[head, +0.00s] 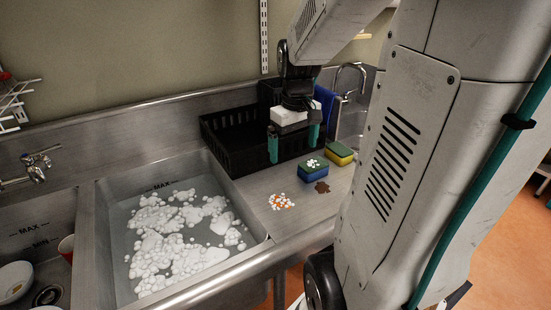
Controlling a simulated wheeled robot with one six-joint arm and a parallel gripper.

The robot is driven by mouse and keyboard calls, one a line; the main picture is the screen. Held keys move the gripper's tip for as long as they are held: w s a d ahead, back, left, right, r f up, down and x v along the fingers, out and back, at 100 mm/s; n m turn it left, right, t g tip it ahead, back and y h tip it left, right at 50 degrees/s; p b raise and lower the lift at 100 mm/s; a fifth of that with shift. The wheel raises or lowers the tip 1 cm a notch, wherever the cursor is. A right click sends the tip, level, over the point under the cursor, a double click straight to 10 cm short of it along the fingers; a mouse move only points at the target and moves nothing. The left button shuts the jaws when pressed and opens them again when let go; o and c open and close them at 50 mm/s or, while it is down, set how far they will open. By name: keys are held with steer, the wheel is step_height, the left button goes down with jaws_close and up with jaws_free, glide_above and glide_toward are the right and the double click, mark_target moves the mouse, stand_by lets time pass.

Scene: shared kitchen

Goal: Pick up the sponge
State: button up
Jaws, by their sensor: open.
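Two sponges lie on the metal counter right of the sink. The nearer one is a blue and green sponge (313,171) with white foam-like spots on top. The other is a yellow and green sponge (340,153) just behind it to the right. My gripper (293,148) points down over the counter, with its two teal fingers apart and nothing between them. It is above and a little left of the sponges, in front of a black crate.
The black crate (222,130) stands against the back wall. A sink basin (252,238) with foamy water is at the left. Orange and white bits (281,202) and a brown stain (322,187) lie on the counter (258,187). A faucet (352,70) stands behind right.

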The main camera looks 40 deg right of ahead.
glide_above(316, 166)
steer(key=shift+m, duration=0.4)
steer(key=f, duration=0.5)
steer(key=shift+s+a, duration=0.15)
steer(key=shift+a, duration=0.1)
steer(key=f, duration=0.7)
steer(key=shift+w+d+f, duration=0.2)
steer(key=shift+d+f, duration=0.15)
steer(key=shift+d, duration=0.05)
steer(key=c, duration=1)
steer(key=shift+r, duration=0.15)
steer(key=shift+c, duration=0.2)
